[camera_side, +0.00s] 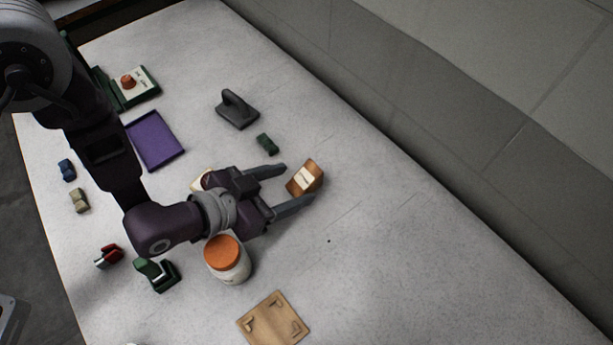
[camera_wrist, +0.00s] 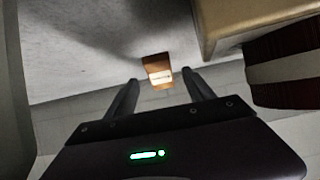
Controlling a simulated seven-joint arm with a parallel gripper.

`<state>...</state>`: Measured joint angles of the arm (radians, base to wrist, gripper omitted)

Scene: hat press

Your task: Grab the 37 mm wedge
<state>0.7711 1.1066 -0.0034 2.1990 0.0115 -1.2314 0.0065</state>
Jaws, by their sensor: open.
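A wooden block with a pale label (camera_side: 305,178), which looks like the wedge, stands on the light table in the side view. I cannot read the size on its label. My gripper (camera_side: 299,187) is open, its two long fingers spread with the block between or just beyond their tips. In the wrist view the block (camera_wrist: 158,71) appears ahead, centred between the fingertips of my gripper (camera_wrist: 162,78), apart from both fingers.
A white jar with an orange lid (camera_side: 226,262) stands close beside my wrist. A wooden corner board (camera_side: 273,320) lies in front. A dark handled press (camera_side: 237,110), a small green block (camera_side: 267,144) and a purple tray (camera_side: 153,140) lie behind. The table's right side is clear.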

